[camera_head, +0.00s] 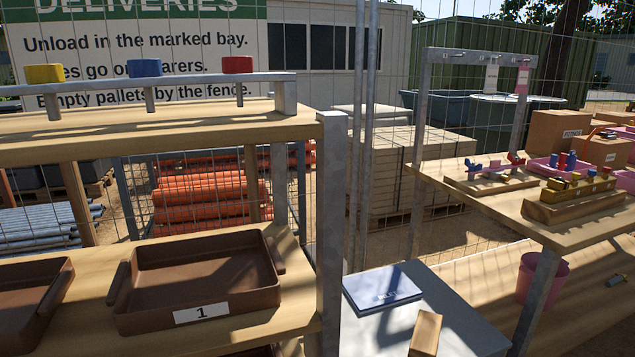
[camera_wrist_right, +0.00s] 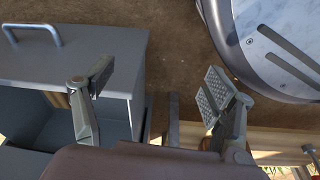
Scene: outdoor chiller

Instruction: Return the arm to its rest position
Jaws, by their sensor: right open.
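My right gripper (camera_wrist_right: 158,88) shows in the right wrist view with its two padded fingers wide apart. Nothing is between the fingers, and brown ground shows behind them. A grey cabinet (camera_wrist_right: 70,62) with a bar handle lies behind the left finger. Neither gripper nor arm shows in the head view. My left gripper is in no view.
In the head view a brown tray (camera_head: 200,313) marked 1 sits on the wooden shelf at left. A grey surface (camera_head: 440,290) carries a blue-white sheet (camera_head: 382,289) and a wooden block (camera_head: 425,333). A bench (camera_head: 560,228) with racks and a pink bucket (camera_head: 541,278) are at right.

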